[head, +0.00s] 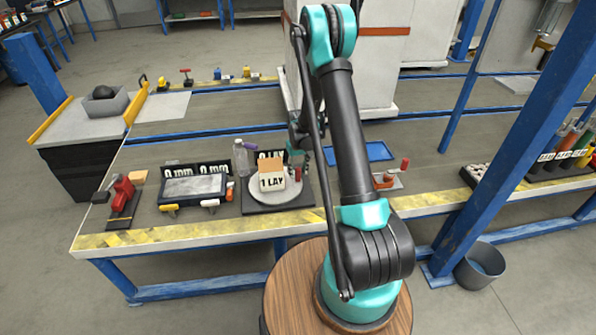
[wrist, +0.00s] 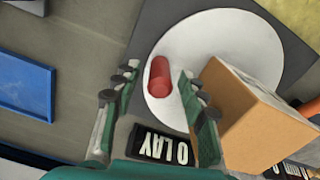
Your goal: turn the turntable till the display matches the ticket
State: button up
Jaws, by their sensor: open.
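The turntable is a white disc (head: 262,197) on a dark square base (head: 299,197); it also shows in the wrist view (wrist: 215,35). A brown box (head: 271,164) stands on it, with a pale card reading "1 LAY" (head: 272,181) at its front. The box is large at right in the wrist view (wrist: 262,125). A red upright peg (wrist: 160,77) stands near the disc's edge. The dark display (wrist: 160,146) reads "0 LAY"; in the head view it is partly hidden behind the box. My gripper (wrist: 159,75) is open, its fingers on either side of the peg, with gaps visible.
A blue tray (head: 366,151) lies right of the turntable. A clear bottle (head: 241,158) stands at its back left, and a grey-screened panel (head: 193,188) lies further left. A red clamp-like tool (head: 121,190) is at the far left. A blue post (head: 488,150) rises at right.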

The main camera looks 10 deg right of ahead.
jog(key=shift+c, duration=0.2)
grip_shut()
jog(key=shift+w, duration=0.2)
